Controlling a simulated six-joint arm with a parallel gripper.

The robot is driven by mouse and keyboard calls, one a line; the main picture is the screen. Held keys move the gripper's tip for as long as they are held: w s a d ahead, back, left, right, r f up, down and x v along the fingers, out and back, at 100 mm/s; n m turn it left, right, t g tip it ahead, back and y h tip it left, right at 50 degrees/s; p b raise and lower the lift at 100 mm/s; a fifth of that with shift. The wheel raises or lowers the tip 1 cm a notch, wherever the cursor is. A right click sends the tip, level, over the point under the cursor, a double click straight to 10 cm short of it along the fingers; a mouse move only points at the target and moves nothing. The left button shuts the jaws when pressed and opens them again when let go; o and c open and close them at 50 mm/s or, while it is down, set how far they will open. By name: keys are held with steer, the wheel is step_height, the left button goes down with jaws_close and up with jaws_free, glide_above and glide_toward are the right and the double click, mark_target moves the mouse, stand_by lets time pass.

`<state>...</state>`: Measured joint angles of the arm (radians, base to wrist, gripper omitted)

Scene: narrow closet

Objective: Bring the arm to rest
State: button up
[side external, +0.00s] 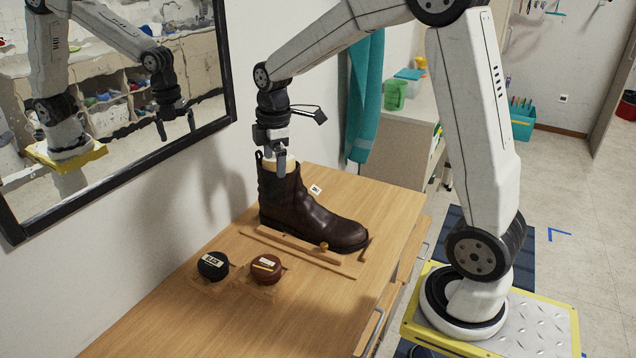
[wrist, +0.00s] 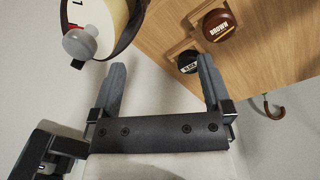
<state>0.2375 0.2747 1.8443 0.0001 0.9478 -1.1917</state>
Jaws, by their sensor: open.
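My gripper (side external: 280,164) is at the top of the dark brown boot in the side view, on the near side of its opening. In the wrist view its two fingers (wrist: 161,72) are spread, with nothing between them. The boot (side external: 300,210) stands upright in a wooden holder (side external: 300,254) on the table. A pale insert fills the boot's opening; in the wrist view the insert (wrist: 95,15) carries a "1" and a grey knob (wrist: 79,44), left of the fingers. I cannot tell whether the gripper touches the boot.
A black tin (side external: 213,265) and a brown tin (side external: 266,268) sit in wooden holders on the table (side external: 190,315). A framed mirror (side external: 110,90) hangs on the left wall. A teal cloth (side external: 366,95) hangs behind. The table's front left is clear.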

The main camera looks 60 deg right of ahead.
steer(key=s+a+f+m+t, duration=0.1)
steer(key=s+a+f+m, duration=0.3)
steer(key=s, duration=0.3)
steer(key=s+a+f+m, duration=0.5)
steer(key=s+a+m, duration=0.1)
steer(key=s+m, duration=0.1)
steer(key=shift+f+t, duration=0.15)
steer(key=shift+t, duration=0.25)
steer(key=shift+w, duration=0.1)
stand_by(0.6)
steer(key=w+d+r+m, duration=0.2)
steer(key=w+d+r, duration=0.3)
steer(key=w+d+r+m+g, duration=0.1)
steer(key=w+d+r+m, duration=0.1)
steer(key=w+d+r, duration=0.3)
steer(key=w+d+r+m+g, duration=0.1)
steer(key=w+d+r, duration=0.4)
steer(key=w+r, duration=0.1)
steer(key=shift+w+d+r+m, duration=0.15)
steer(key=shift+w+r+m, duration=0.25)
steer(key=shift+w, duration=0.1)
steer(key=shift+w+d+r+g, duration=0.1)
steer(key=shift+d+r+g, duration=0.2)
steer(key=shift+d+r, duration=0.15)
steer(key=shift+f, duration=5.25)
